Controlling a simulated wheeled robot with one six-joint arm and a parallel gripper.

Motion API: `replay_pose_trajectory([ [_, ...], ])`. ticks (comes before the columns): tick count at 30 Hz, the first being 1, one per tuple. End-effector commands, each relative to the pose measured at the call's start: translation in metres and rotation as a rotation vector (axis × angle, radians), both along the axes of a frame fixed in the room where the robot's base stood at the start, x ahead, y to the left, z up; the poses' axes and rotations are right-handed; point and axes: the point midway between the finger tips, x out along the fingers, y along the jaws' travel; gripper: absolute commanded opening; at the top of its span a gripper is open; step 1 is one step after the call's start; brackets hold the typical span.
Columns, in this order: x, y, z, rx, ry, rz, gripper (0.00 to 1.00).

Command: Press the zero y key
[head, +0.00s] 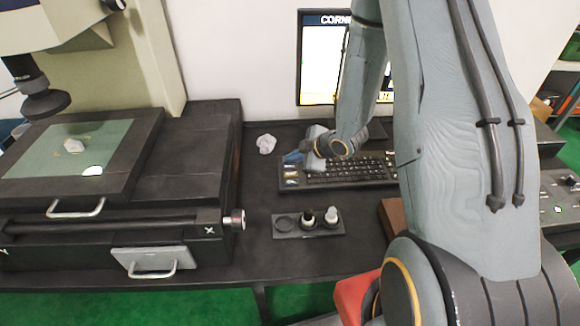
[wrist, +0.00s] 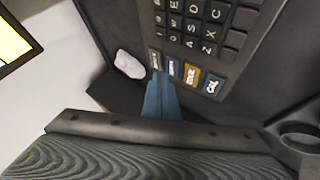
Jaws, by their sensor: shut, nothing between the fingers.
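The black keyboard (head: 345,172) lies on the dark table below the screen. A row of larger labelled keys runs along its left end. In the wrist view these are a grey key (wrist: 155,60), a blue key (wrist: 173,68), a yellow key (wrist: 191,74) and a teal key (wrist: 212,84). Their labels are too small for me to tell surely which is zero y. My gripper (head: 291,158) is shut and empty, with blue fingers at the keyboard's far left corner. In the wrist view its tips (wrist: 159,76) are by the grey and blue keys. I cannot tell whether they touch.
A crumpled white lump (head: 266,144) lies left of the keyboard and also shows in the wrist view (wrist: 129,64). A dark holder (head: 285,233) with small bottles stands in front. A measuring machine (head: 190,160) fills the left. The screen (head: 320,70) stands behind.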

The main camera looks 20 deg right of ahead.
Motion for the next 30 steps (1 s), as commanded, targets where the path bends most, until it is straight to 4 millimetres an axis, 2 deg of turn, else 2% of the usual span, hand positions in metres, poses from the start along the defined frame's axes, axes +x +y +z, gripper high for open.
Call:
replay_pose_trajectory([
  [30, 0.0001, 0.0, -0.0091, 0.0, 0.0, 0.0, 0.0],
])
